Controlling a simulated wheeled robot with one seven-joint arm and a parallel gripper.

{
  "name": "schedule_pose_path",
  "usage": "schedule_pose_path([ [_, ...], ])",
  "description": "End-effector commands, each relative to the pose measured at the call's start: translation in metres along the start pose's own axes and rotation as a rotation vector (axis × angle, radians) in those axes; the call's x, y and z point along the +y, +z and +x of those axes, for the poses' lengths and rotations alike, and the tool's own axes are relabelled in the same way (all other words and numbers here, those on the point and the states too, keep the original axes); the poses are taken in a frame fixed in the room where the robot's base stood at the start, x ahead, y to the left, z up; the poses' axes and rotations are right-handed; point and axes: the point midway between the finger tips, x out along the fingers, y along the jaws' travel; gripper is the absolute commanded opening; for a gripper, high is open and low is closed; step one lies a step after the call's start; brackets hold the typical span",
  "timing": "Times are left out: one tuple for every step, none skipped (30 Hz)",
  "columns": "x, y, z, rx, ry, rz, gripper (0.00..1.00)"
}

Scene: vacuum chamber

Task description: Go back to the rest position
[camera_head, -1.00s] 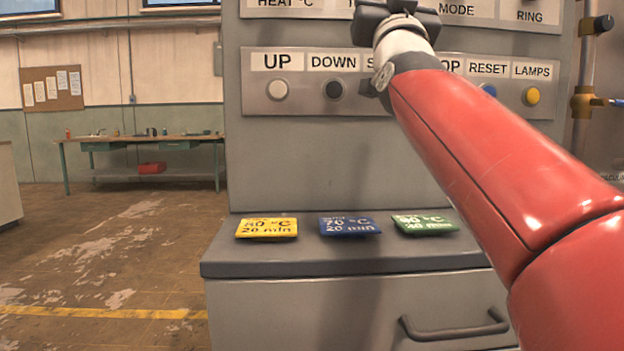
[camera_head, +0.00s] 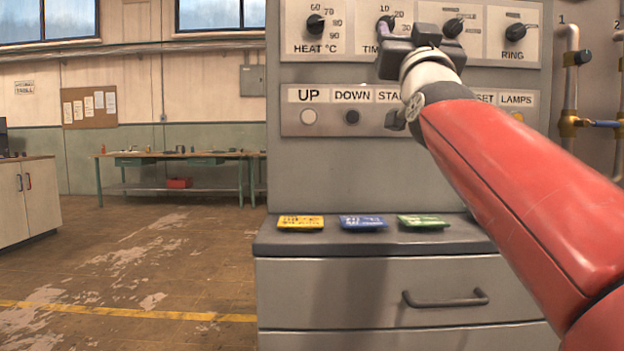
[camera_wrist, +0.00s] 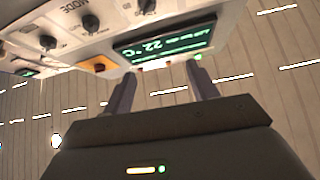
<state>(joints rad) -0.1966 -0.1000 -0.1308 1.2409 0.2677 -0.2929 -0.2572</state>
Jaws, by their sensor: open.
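My gripper (camera_head: 405,42) is raised in front of the control panel (camera_head: 290,100) in the head view, at the height of the dials. It covers part of the timer dial and some buttons of the lower row. In the wrist view its two fingers (camera_wrist: 158,90) stand apart with nothing between them. The wrist view also shows the panel's dials and a green display (camera_wrist: 165,45) reading 22 °C beyond the fingers.
Yellow (camera_head: 301,222), blue (camera_head: 363,222) and green (camera_head: 423,222) cards lie on the ledge (camera_head: 290,242) above a drawer (camera_head: 330,290). Pipes with valves (camera_head: 569,125) stand at the right. Open floor (camera_head: 150,270) lies to the left, with a workbench (camera_head: 170,156) behind it.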

Motion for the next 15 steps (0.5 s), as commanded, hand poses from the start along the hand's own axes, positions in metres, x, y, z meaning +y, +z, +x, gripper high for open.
schedule_pose_path([
  [0.001, 0.006, -0.004, -0.029, -0.004, -0.001, 0.58],
  [0.001, 0.011, -0.006, -0.049, -0.007, -0.001, 0.58],
  [0.001, 0.016, -0.01, -0.075, -0.011, -0.002, 0.58],
  [0.001, 0.021, -0.013, -0.097, -0.014, -0.002, 0.58],
  [0.002, 0.026, -0.016, -0.119, -0.017, -0.003, 0.58],
  [0.002, 0.034, -0.021, -0.153, -0.022, -0.003, 0.58],
  [0.002, 0.04, -0.025, -0.179, -0.026, -0.003, 0.58],
  [0.002, 0.046, -0.03, -0.208, -0.029, -0.003, 0.58],
  [0.002, 0.055, -0.038, -0.249, -0.035, -0.003, 0.58],
  [0.003, 0.062, -0.044, -0.282, -0.039, -0.003, 0.58],
  [0.003, 0.069, -0.051, -0.315, -0.043, -0.004, 0.58],
  [0.003, 0.08, -0.06, -0.362, -0.048, -0.005, 0.58],
  [0.003, 0.087, -0.068, -0.397, -0.051, -0.005, 0.58],
  [0.004, 0.096, -0.077, -0.437, -0.055, -0.005, 0.58],
  [0.004, 0.107, -0.09, -0.489, -0.06, -0.005, 0.58],
])
